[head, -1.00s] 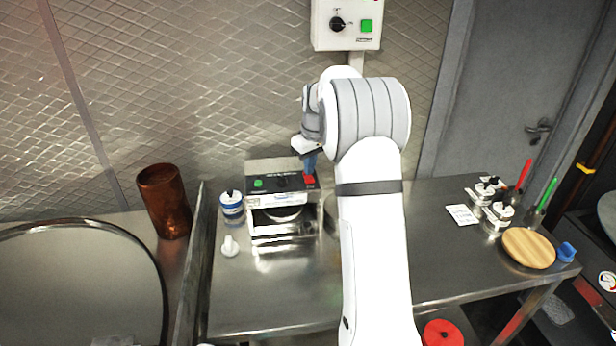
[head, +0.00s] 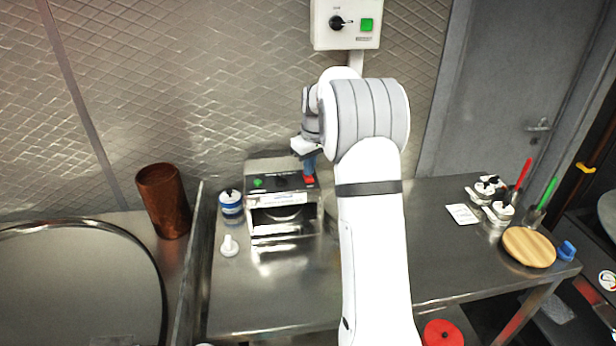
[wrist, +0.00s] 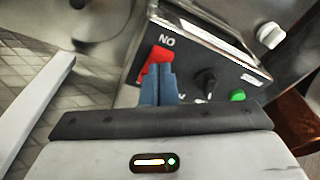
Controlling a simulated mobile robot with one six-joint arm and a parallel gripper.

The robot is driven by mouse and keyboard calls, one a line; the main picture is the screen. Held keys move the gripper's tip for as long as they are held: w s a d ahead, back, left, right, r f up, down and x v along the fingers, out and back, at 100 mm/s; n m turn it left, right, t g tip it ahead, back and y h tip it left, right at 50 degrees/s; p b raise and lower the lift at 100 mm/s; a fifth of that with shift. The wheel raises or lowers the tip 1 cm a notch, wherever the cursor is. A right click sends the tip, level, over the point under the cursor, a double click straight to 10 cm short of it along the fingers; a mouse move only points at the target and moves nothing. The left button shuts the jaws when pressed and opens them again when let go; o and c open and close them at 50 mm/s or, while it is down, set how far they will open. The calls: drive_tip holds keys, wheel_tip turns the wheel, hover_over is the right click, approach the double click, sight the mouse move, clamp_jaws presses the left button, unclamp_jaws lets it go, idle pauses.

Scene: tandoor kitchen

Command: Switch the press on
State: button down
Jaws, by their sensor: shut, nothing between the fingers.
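The press (head: 283,230) is a metal box with a dark sloped control panel, standing on the steel table against the wall. Its panel holds a red switch (wrist: 156,66) beside the letters "NO", a black knob (wrist: 205,82) and a green button (wrist: 238,95). My gripper (wrist: 160,72) has blue fingers, shut and empty. In the wrist view the fingertips overlap the lower part of the red switch; whether they touch it I cannot tell. In the head view the gripper (head: 309,164) is at the panel's right end, and my arm hides some of the area right of the press.
A blue-and-white jar (head: 231,208) and a small white object (head: 230,246) stand left of the press. A copper cup (head: 164,201) is further left. A wall box (head: 346,24) with another green button hangs above. The table front is clear.

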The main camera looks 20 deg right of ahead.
sight(309, 178)
drive_tip(key=shift+f+b, duration=0.35)
drive_tip(key=shift+f, duration=0.25)
drive_tip(key=shift+r, duration=0.1)
drive_tip(key=shift+r+p, duration=2.4)
drive_tip(key=shift+r, duration=1.05)
